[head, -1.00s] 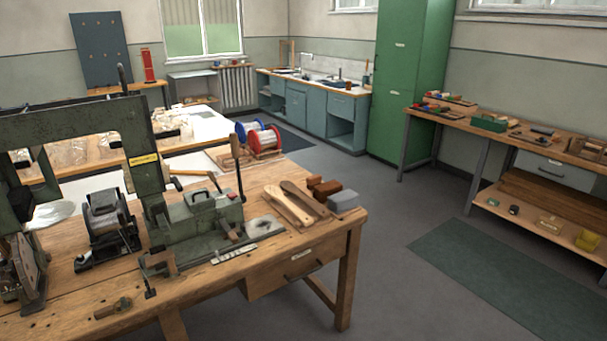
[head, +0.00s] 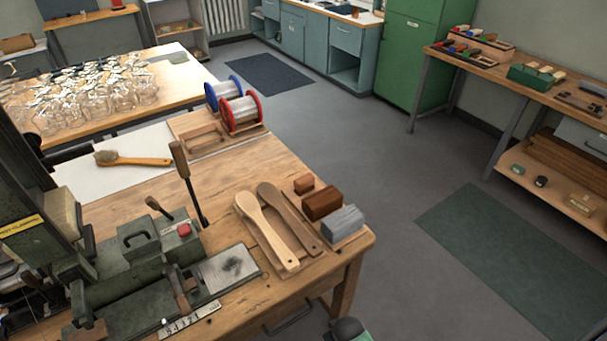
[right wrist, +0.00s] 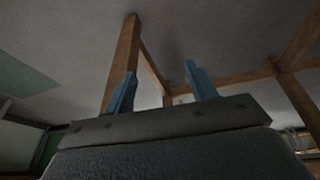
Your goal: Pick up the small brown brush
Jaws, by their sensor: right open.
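Two brown brush-like blocks lie near the right corner of the workbench (head: 225,165) in the head view. The smaller brown block (head: 304,184) is at the back, and a larger reddish-brown one (head: 322,203) is in front of it. I cannot make out bristles on the smaller one. A grey block-shaped brush (head: 343,223) is nearest the corner. My right gripper (right wrist: 160,84) is open, its two blue fingers apart with nothing between them. In its wrist view the bench legs and underside are seen from below. My left gripper is not in view.
A light paddle-shaped handle (head: 265,231) and a darker one (head: 288,217) lie just left of the blocks. A dark green machine (head: 130,270) with an upright lever (head: 187,180) stands further left. Blue and red spools (head: 240,112) sit behind.

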